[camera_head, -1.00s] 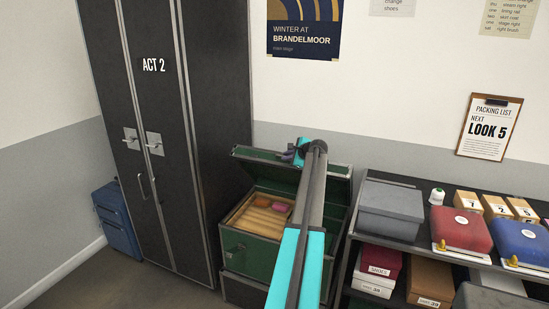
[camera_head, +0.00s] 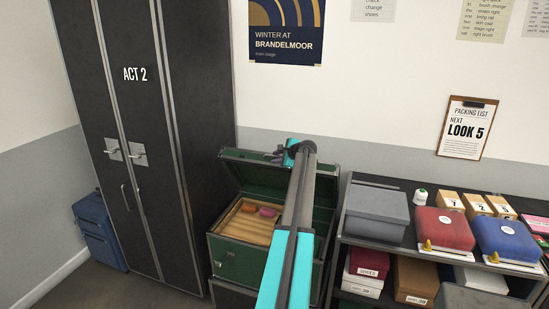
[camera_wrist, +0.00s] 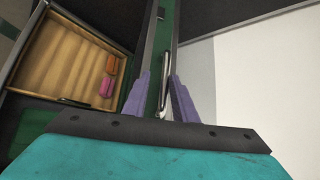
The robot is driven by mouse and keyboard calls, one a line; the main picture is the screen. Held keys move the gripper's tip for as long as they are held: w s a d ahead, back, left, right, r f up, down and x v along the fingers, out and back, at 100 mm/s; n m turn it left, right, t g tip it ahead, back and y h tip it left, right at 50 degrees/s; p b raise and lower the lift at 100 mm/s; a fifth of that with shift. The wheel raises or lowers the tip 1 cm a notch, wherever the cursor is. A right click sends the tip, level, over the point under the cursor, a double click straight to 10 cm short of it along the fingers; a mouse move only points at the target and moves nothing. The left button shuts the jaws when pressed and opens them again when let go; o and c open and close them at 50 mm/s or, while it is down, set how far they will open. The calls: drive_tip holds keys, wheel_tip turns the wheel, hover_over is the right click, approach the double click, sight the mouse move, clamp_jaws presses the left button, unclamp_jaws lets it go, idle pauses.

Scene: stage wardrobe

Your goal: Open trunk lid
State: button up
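The green trunk (camera_head: 222,262) with dark metal edging stands between the black wardrobe and the shelf. Its lid (camera_head: 250,175) is raised and tilted back, with the green inside showing. My gripper (camera_head: 283,155) is at the lid's upper front edge, partly hidden by my arm in the head view. In the wrist view, my gripper's purple fingers (camera_wrist: 158,88) are apart, on either side of a metal handle (camera_wrist: 166,62) on the lid's edge. Whether they touch it is unclear. A wooden tray (camera_wrist: 60,55) with an orange and a pink item lies inside the trunk.
The black wardrobe (camera_head: 185,130) marked ACT 2 stands close on the left. A shelf (camera_head: 325,235) with boxes is close on the right. A blue suitcase (camera_head: 98,230) is on the floor at far left. The wall is behind the lid.

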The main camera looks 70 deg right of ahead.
drive_tip(key=shift+w+a, duration=0.15)
drive_tip(key=shift+w, duration=0.1)
drive_tip(key=b+v, duration=0.3)
drive_tip(key=v, duration=1.1)
drive_tip(key=shift+b, duration=0.35)
drive_tip(key=shift+w, duration=0.1)
